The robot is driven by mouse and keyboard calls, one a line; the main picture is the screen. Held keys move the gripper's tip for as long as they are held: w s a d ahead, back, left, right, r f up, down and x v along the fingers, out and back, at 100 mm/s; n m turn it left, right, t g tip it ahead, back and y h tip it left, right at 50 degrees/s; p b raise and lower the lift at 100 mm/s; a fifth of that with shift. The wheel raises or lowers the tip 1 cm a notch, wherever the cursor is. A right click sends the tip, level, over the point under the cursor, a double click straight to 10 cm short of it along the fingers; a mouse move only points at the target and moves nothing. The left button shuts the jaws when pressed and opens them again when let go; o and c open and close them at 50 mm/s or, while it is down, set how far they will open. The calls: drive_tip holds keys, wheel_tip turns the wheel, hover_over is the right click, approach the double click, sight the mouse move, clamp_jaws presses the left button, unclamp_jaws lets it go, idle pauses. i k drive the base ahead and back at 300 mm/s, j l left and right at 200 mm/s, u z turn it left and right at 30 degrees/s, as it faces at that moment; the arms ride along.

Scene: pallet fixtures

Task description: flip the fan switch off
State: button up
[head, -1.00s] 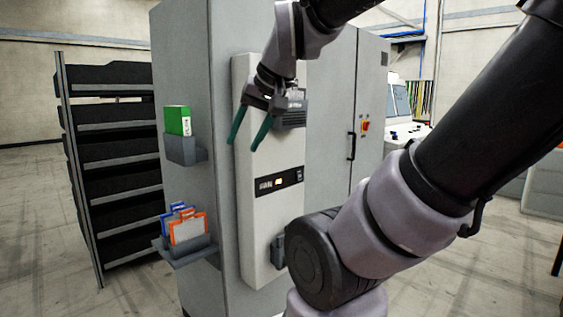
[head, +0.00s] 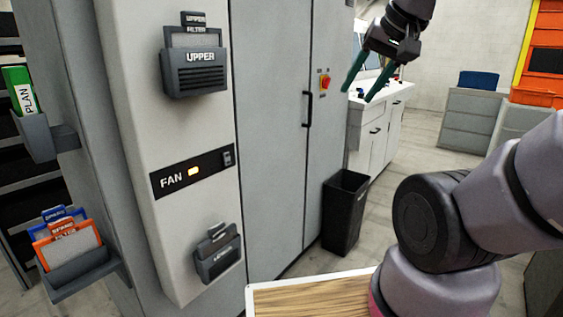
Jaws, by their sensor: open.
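The fan switch (head: 228,158) is a small dark rocker at the right end of a black strip labelled FAN (head: 171,180). The strip sits on the pale panel (head: 140,120) on the cabinet's side. An amber lamp (head: 193,171) on the strip is lit. The rocker's position is too small to tell. My gripper (head: 361,93) is open and empty at the upper right, well to the right of the switch and apart from it. Its two green fingers point down and left.
An upper filter holder (head: 194,72) and a lower one (head: 218,258) stick out from the panel. Holders with a green plan binder (head: 20,90) and spare filters (head: 68,243) stand at left. A black bin (head: 343,212) and wood-topped surface (head: 305,299) stand right of the panel.

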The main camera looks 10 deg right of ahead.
sight(227, 160)
drive_tip(key=i+l+z, duration=0.8)
drive_tip(key=i+z, duration=0.15)
drive_tip(key=i+l+z, duration=0.1)
drive_tip(key=i+z, duration=0.35)
drive_tip(key=i+l, duration=0.1)
drive_tip(key=i, duration=0.9)
drive_tip(key=i+u, duration=0.1)
drive_tip(key=i, duration=0.95)
drive_tip(key=i+l+u, duration=0.15)
drive_tip(key=i+u, duration=0.3)
drive_tip(key=i+l+u, duration=1.3)
drive_tip(key=l, duration=0.2)
drive_tip(key=k+j+u, duration=0.15)
drive_tip(key=u, duration=0.8)
drive_tip(key=j+u, duration=0.9)
drive_tip(key=i+j+u, duration=0.2)
drive_tip(key=j+u, duration=0.25)
drive_tip(key=i+j, duration=0.15)
drive_tip(key=j, duration=0.2)
drive_tip(key=i+j+u, duration=0.1)
drive_tip(key=j, duration=0.3)
drive_tip(key=i+j, duration=0.15)
drive_tip(key=j, duration=0.2)
drive_tip(key=i+j, duration=0.15)
drive_tip(key=j, duration=0.25)
drive_tip(key=i+j+u, duration=0.1)
drive_tip(key=j, duration=0.25)
